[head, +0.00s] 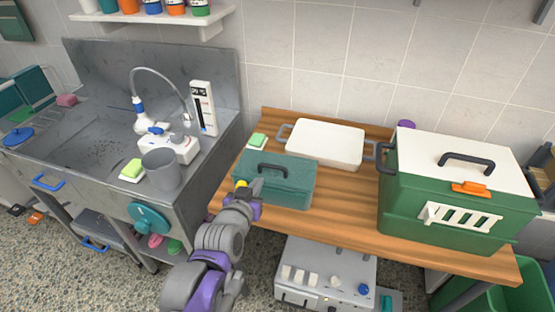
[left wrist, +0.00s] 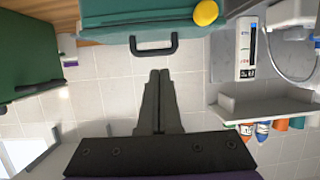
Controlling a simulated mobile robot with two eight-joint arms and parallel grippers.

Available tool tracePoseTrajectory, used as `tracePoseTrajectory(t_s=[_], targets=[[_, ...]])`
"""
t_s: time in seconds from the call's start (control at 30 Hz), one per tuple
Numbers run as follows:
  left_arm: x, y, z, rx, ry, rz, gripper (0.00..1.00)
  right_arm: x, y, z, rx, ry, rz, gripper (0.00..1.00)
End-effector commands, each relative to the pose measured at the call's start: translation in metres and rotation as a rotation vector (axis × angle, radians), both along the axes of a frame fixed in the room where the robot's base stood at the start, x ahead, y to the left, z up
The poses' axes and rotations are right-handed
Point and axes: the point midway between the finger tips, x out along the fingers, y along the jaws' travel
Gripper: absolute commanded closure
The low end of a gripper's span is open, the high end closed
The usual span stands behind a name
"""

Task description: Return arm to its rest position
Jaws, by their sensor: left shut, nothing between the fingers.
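My left arm reaches up from the bottom of the head view, and its gripper (head: 258,186) is in front of the teal box (head: 290,185) at the front left of the wooden table. In the left wrist view the two dark fingers (left wrist: 159,76) are closed together with nothing between them. The teal box (left wrist: 190,12) and its dark handle (left wrist: 154,48) show just beyond the fingertips, apart from them in that picture. My right gripper is in neither view.
A small yellow ball (left wrist: 206,13) shows beside the teal box. A white-lidded container (head: 325,140) and a green kennel (head: 455,195) stand on the wooden table (head: 350,215). A grey machine (head: 325,275) stands below the table.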

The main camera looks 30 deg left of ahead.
Motion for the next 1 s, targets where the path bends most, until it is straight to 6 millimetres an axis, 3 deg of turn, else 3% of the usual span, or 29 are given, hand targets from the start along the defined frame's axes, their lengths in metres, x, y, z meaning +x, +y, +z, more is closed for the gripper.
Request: tracePoseTrajectory(t_s=[0.17,0.3,0.37,0.5,0.6,0.73,1.0], targets=[[0.0,-0.001,-0.001,-0.001,0.004,-0.003,1.0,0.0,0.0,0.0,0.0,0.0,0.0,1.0],[-0.012,-0.03,-0.021,-0.033,0.109,-0.065,1.0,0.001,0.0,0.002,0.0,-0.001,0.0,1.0],[-0.026,-0.052,-0.038,-0.056,0.206,-0.114,1.0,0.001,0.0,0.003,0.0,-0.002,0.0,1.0],[-0.076,-0.099,-0.079,-0.091,0.47,-0.213,1.0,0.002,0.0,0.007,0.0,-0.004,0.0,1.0],[-0.111,-0.116,-0.099,-0.095,0.624,-0.248,1.0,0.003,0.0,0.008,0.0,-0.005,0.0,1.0],[-0.139,-0.124,-0.111,-0.092,0.736,-0.262,1.0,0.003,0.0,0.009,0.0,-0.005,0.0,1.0],[-0.144,-0.125,-0.113,-0.092,0.758,-0.261,1.0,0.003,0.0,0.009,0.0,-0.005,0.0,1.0]])
